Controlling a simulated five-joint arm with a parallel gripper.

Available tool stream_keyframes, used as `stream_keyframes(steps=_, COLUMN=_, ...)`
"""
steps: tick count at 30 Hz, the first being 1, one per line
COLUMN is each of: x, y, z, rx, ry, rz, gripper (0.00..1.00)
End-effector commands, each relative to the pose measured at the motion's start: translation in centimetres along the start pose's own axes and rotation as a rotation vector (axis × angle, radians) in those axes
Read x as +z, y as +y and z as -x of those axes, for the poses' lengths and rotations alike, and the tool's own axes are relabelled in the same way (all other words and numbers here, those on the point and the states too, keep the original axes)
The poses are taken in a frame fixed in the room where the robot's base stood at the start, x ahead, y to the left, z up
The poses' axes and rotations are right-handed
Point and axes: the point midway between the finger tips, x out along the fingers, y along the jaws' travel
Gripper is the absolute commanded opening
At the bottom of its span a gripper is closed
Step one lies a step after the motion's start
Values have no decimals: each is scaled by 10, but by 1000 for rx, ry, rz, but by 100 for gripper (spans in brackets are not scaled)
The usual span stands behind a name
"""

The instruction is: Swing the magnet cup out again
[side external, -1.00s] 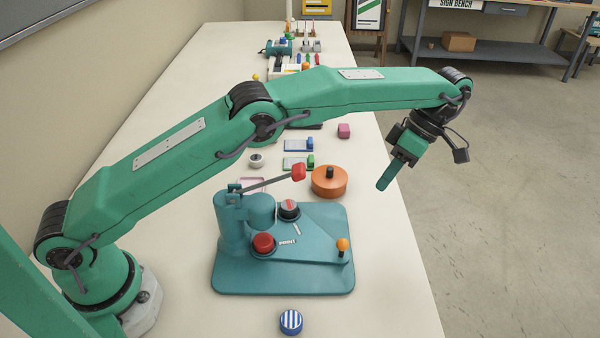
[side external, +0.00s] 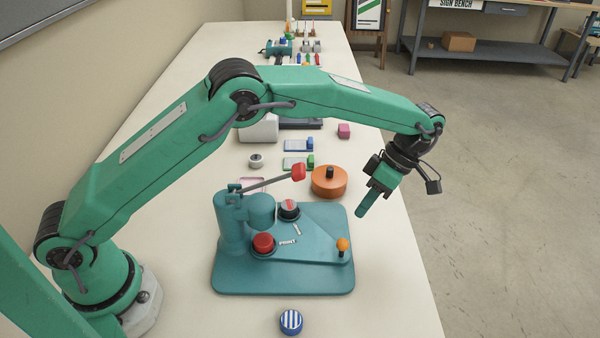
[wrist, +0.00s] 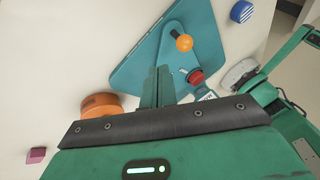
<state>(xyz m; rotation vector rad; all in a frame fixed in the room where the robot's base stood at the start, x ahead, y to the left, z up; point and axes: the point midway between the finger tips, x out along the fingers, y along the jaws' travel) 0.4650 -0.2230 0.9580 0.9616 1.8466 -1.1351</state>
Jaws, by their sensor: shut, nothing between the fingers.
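The teal press (side external: 230,277) stands on the bench with its swing plate on top. The plate carries a red-topped cup (side external: 264,243) by a PRINT label and a dark cup (side external: 289,208) with a red and white top, just right of the press head (side external: 261,208). I cannot tell which is the magnet cup. An orange ball knob (side external: 342,244) stands on the plate's right end; it also shows in the wrist view (wrist: 184,42). My gripper (side external: 361,213) is shut and empty, above and right of the press, apart from the knob.
An orange round tin (side external: 328,184) with a black knob stands behind the press. The press lever with its red grip (side external: 298,172) slants up toward it. A blue-striped button (side external: 290,321) lies in front. The bench right of the press is clear.

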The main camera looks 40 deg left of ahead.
Motion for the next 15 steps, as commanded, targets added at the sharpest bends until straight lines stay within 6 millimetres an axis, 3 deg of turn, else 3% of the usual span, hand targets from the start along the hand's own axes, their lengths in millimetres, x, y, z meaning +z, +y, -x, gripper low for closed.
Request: stream_keyframes(steps=15, x=4, y=-22, z=-35, rx=12, ry=14, rz=0, gripper=0)
